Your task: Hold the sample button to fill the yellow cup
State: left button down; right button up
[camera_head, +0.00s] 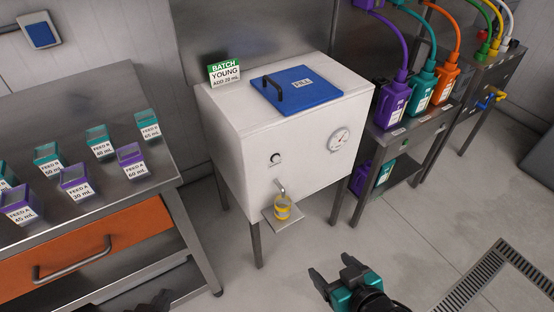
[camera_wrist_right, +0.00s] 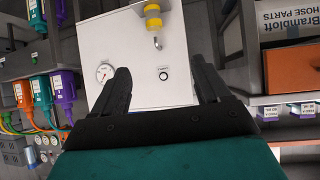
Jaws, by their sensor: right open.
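The yellow-banded cup (camera_head: 282,210) stands on a small shelf under the spout (camera_head: 281,189) of the white tank (camera_head: 230,141). A small round sample button (camera_head: 275,158) is on the tank's front above the spout. My right gripper (camera_head: 332,268) is open and empty, in front of the tank, low and right of the cup. In the right wrist view the picture is inverted; the button (camera_wrist_right: 164,75) shows between the open fingers (camera_wrist_right: 160,66), with the cup (camera_wrist_right: 153,20) beyond, apart from them. Only a dark bit of my left gripper (camera_head: 150,302) shows at the bottom edge.
A round gauge (camera_head: 339,139) is on the tank's front. A blue FILL lid (camera_head: 295,95) and a BATCH YOUNG card (camera_head: 225,73) are on top. A steel table (camera_head: 105,205) with labelled feed boxes stands left. Colored bottles (camera_head: 394,104) with hoses stand right. The floor in front is clear.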

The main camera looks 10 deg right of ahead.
grip_shut()
dwell(0.5)
dwell(0.9)
